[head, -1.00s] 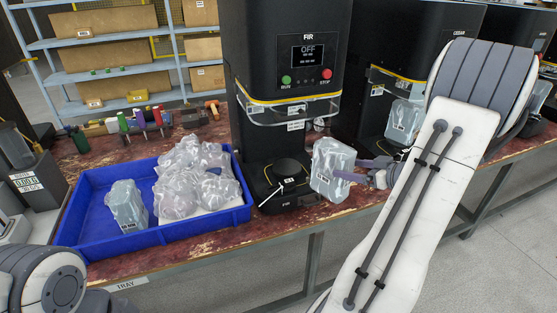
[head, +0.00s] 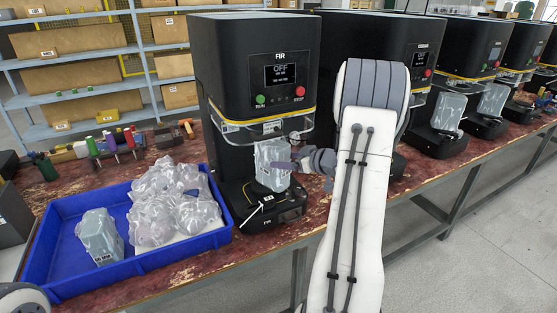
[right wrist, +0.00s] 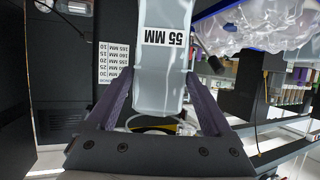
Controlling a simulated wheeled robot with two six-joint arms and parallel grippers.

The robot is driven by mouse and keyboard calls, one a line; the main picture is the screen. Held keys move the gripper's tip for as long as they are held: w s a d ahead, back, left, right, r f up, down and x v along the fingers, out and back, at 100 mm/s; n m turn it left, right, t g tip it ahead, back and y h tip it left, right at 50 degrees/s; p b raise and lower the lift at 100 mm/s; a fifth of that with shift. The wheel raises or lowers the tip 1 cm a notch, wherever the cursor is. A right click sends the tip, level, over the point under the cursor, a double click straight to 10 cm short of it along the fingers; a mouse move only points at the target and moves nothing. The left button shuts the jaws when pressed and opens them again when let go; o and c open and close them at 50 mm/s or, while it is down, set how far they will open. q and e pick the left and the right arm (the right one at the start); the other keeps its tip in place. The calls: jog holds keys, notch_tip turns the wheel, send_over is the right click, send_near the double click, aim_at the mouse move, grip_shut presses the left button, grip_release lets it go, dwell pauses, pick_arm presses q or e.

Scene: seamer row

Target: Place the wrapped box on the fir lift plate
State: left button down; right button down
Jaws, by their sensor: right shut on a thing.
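The wrapped box (head: 271,162), pale and translucent, is upright in my right gripper (head: 287,166), directly over the round black lift plate of the FIR machine (head: 254,80). The box hides most of the plate; I cannot tell whether it touches it. In the right wrist view, my right gripper (right wrist: 160,103) has its purple fingers on both sides of the box (right wrist: 163,60), whose "55 MM" label is upside down. The FIR display reads OFF. My left gripper is out of view.
A blue tray (head: 157,258) left of FIR holds another wrapped box (head: 99,235) and several bagged lumps (head: 170,205). FIR's clear guard (head: 258,133) is just above and behind the held box. More machines line the bench to the right, some with wrapped boxes (head: 449,112).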

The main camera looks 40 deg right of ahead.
jog(key=w, duration=0.3)
jog(key=shift+w+a+r, duration=0.1)
jog(key=shift+w+a, duration=0.1)
jog(key=shift+a, duration=0.05)
jog(key=shift+w+f, duration=0.1)
jog(key=shift+f, duration=0.75)
grip_release()
jog(key=shift+f, duration=0.1)
jog(key=v, duration=1.2)
